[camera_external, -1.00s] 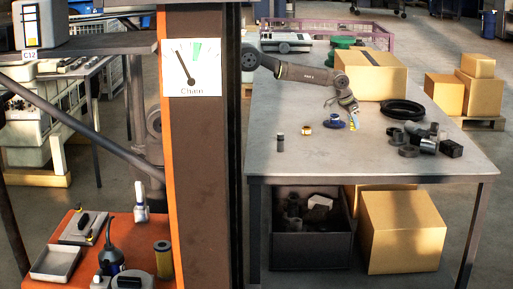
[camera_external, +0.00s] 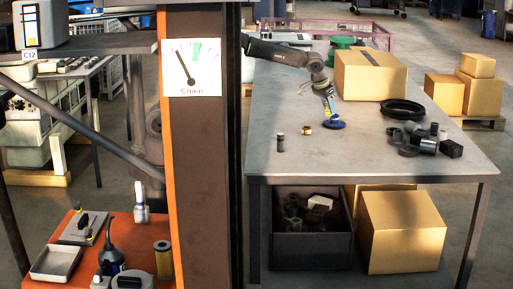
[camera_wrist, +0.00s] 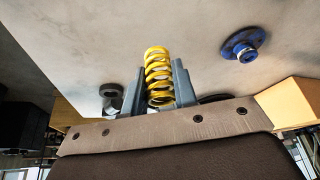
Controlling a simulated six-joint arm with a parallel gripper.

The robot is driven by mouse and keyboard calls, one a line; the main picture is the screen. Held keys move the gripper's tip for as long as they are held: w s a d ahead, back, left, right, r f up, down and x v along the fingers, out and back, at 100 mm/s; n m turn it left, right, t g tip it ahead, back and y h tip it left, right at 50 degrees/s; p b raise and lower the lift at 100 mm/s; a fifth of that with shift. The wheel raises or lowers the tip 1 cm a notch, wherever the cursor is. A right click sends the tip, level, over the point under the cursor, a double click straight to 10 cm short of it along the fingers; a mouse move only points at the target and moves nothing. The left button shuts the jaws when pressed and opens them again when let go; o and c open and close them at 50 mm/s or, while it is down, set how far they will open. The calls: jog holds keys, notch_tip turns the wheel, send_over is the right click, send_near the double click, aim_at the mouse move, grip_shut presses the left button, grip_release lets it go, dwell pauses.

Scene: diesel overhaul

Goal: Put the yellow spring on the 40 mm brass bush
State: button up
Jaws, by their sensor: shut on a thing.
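The yellow spring (camera_wrist: 158,72) stands between the two grey fingers of my gripper (camera_wrist: 159,84) in the wrist view, and the fingers are shut on it. In the external view my gripper (camera_external: 328,103) is over the table, right by the blue flanged part; the spring is too small there to make out clearly. A small brass bush (camera_external: 307,130) sits on the table to the left of the gripper and apart from it. I cannot read its size. I cannot make it out in the wrist view.
The blue flanged part (camera_external: 335,124) lies close to the gripper and also shows in the wrist view (camera_wrist: 245,45). A dark cylinder (camera_external: 280,142) stands left of the bush. A cardboard box (camera_external: 370,75), black rings (camera_external: 403,109) and several dark parts are on the right. The table's front is clear.

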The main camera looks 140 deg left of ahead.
jog(key=s+d+r+n, duration=0.1)
jog(key=s+d+n, duration=0.1)
jog(key=s+d, duration=0.5)
send_over(307, 127)
jog(key=shift+g, duration=0.3)
notch_tip(307, 127, down, 7)
jog(key=shift+d+r, duration=0.1)
jog(key=shift+f, duration=2.1)
jog(key=shift+f, duration=0.2)
jog(key=o, duration=1)
jog(key=shift+r, duration=0.15)
